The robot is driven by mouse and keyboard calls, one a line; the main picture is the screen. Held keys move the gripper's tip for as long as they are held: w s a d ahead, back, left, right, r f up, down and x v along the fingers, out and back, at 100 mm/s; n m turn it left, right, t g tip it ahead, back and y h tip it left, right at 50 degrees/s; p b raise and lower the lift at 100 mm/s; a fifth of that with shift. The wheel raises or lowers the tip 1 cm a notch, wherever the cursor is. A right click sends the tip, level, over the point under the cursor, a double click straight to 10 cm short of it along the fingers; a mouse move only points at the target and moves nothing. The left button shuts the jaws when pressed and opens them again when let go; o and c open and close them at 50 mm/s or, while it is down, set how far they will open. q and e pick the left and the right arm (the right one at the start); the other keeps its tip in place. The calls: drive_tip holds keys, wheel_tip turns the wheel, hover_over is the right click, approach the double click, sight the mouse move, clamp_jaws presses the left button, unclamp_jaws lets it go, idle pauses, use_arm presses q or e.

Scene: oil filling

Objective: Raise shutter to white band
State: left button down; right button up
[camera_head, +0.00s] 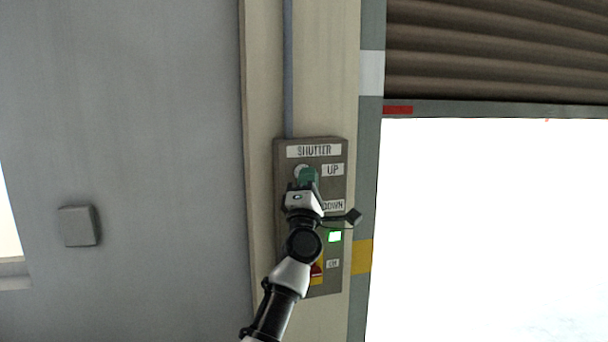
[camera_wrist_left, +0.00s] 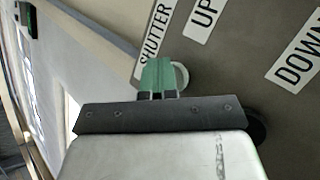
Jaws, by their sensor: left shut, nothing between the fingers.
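The ribbed brown shutter (camera_head: 490,50) is partly raised at the upper right. Its grey bottom bar, with a red mark (camera_head: 398,109), hangs a little below the white band (camera_head: 371,72) on the grey side rail. The control panel (camera_head: 325,285) is on the beige post. My left gripper (camera_head: 307,176), with green fingertips, is shut and empty at the pale round UP button (camera_head: 298,170), covering part of it. In the left wrist view the fingertips (camera_wrist_left: 158,76) overlap the button (camera_wrist_left: 181,75); I cannot tell whether they touch it. My right gripper is out of view.
A DOWN label (camera_head: 333,205), a lit green lamp (camera_head: 335,237) and a red and yellow control (camera_head: 316,272) are lower on the panel, partly behind my arm. A yellow band (camera_head: 361,257) marks the rail lower down. A grey box (camera_head: 77,226) is on the left wall.

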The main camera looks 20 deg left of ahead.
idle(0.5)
use_arm(q)
drive_tip(key=shift+s+d+p, duration=0.5)
drive_tip(key=shift+s+p, duration=0.25)
drive_tip(key=shift+p, duration=0.1)
drive_tip(key=s+d+p, duration=0.2)
drive_tip(key=s+p, duration=0.1)
drive_tip(key=s, duration=0.1)
drive_tip(key=shift+s+d+p, duration=0.1)
drive_tip(key=shift+d+p, duration=0.3)
